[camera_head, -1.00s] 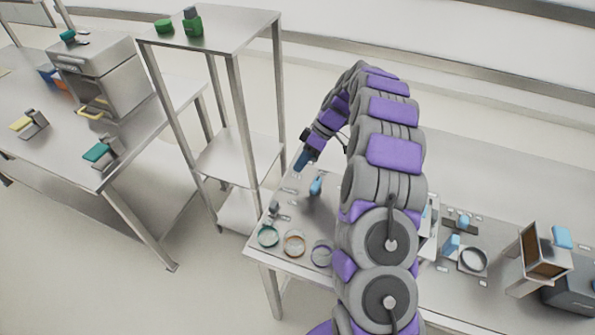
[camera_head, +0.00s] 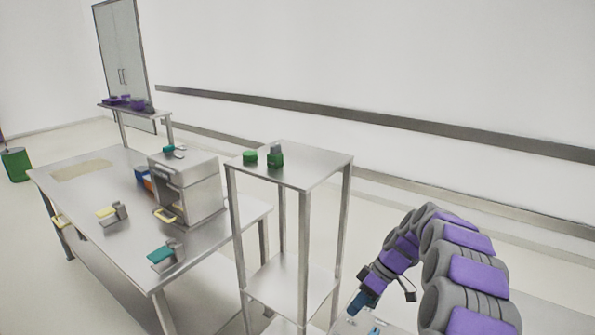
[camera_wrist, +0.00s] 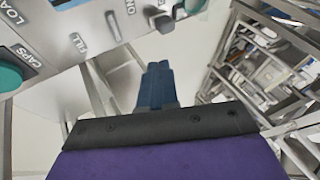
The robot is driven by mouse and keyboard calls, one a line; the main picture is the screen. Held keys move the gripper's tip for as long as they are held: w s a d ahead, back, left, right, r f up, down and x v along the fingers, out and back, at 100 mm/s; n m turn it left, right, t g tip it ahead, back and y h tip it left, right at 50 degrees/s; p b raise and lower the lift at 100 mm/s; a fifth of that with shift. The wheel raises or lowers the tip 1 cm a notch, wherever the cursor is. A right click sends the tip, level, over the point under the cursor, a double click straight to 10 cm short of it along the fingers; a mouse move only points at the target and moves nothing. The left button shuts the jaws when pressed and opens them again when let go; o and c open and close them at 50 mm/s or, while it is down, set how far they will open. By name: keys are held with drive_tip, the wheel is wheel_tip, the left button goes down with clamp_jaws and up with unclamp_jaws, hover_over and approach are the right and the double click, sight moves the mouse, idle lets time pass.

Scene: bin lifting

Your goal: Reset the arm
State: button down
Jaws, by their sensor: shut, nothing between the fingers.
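My arm, grey with purple pads, rises at the lower right of the head view and bends over and down to the left. My gripper (camera_head: 362,303) is at its end, with dark blue fingers, low beside the right legs of the tall metal shelf stand (camera_head: 290,168). In the wrist view my gripper (camera_wrist: 158,70) has its blue fingers together with nothing between them, pointing away over the floor. A labelled metal panel (camera_wrist: 85,50) with a teal knob (camera_wrist: 8,75) lies at the upper left of that view, apart from the fingers.
A metal table (camera_head: 120,215) on the left carries a box-shaped machine (camera_head: 195,185) and small clamp-like devices. Green items (camera_head: 275,157) sit on the stand's top. A green bin (camera_head: 16,164) stands far left. Open metal racks (camera_wrist: 265,60) show at right in the wrist view.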

drive_tip(key=s+a+r+m+h, duration=0.25)
drive_tip(key=s+r, duration=0.25)
drive_tip(key=s, duration=0.5)
drive_tip(key=s+a+r+m+h, duration=0.1)
drive_tip(key=s+a+r+m, duration=0.25)
drive_tip(key=s+r, duration=0.45)
drive_tip(key=s+d+f+m+h, duration=0.1)
drive_tip(key=s+d+f+m, duration=0.1)
drive_tip(key=s, duration=0.9)
drive_tip(key=s+d+f+m+h, duration=0.2)
drive_tip(key=s+m, duration=0.1)
drive_tip(key=s, duration=0.7)
drive_tip(key=shift+s, duration=0.35)
